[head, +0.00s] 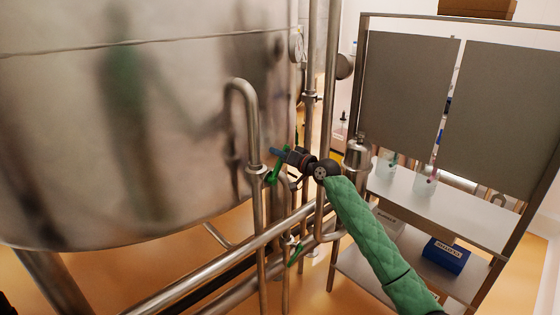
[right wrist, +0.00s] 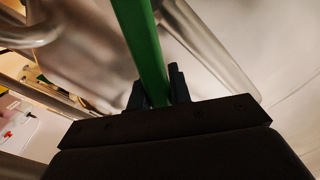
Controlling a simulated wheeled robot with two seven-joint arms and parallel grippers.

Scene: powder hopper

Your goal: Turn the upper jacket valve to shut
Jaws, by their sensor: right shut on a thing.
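The upper jacket valve has a green lever (head: 271,176) on a vertical steel pipe beside the large steel vessel (head: 130,130). In the head view my right gripper (head: 279,153) reaches the lever from the right, at the end of my green-sleeved arm. In the right wrist view the green lever (right wrist: 146,45) runs up between the two dark fingers of the right gripper (right wrist: 158,92), which is shut on it. The gripper hides part of the lever and the valve body in the head view. My left gripper is not in view.
A lower green valve handle (head: 296,254) sits below on the pipework. Steel pipes (head: 247,110) stand close around the gripper. A shelf rack (head: 450,208) with bottles and a blue box (head: 446,256) stands to the right.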

